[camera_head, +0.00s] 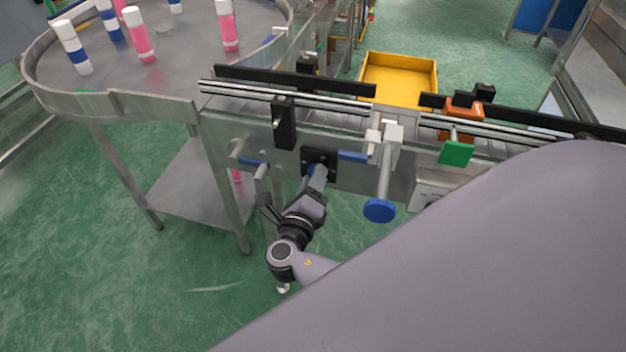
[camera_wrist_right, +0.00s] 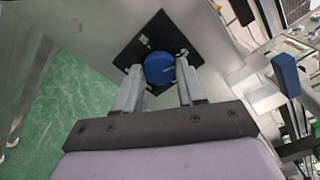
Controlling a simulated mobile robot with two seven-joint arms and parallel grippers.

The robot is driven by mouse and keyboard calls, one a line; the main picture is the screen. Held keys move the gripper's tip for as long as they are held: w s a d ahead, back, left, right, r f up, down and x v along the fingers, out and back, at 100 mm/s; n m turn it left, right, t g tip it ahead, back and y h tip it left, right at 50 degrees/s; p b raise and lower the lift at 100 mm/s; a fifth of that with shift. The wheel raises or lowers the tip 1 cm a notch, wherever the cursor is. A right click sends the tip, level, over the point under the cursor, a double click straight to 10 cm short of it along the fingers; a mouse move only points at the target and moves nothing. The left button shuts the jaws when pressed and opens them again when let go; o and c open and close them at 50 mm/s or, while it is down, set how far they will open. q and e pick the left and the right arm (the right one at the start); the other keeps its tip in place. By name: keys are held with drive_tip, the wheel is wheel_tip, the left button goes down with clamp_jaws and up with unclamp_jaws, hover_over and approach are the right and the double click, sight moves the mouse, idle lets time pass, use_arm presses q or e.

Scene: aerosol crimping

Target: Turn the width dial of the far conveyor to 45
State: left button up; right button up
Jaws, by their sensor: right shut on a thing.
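The width dial is a round blue knob (camera_wrist_right: 159,68) on a square black plate (camera_wrist_right: 157,38), seen in the right wrist view. The plate (camera_head: 319,155) also shows on the near side of the conveyor (camera_head: 262,130) in the head view. My right gripper (camera_head: 317,172) reaches up to the plate from below. In the right wrist view its two fingers (camera_wrist_right: 160,80) are shut on the knob, one on each side. My left gripper is not in view.
A round steel table (camera_head: 180,70) with pink and blue-banded cans stands at the left. A blue round handle (camera_head: 379,211) and a green block (camera_head: 455,153) are on the conveyor to the right. A yellow bin (camera_head: 400,78) stands behind.

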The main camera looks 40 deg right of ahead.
drive_tip(key=shift+f, duration=0.1)
drive_tip(key=o, duration=1.1)
drive_tip(key=shift+c, duration=0.2)
drive_tip(key=v, duration=0.7)
drive_tip(key=shift+s+a, duration=0.1)
drive_tip(key=shift+s, duration=0.05)
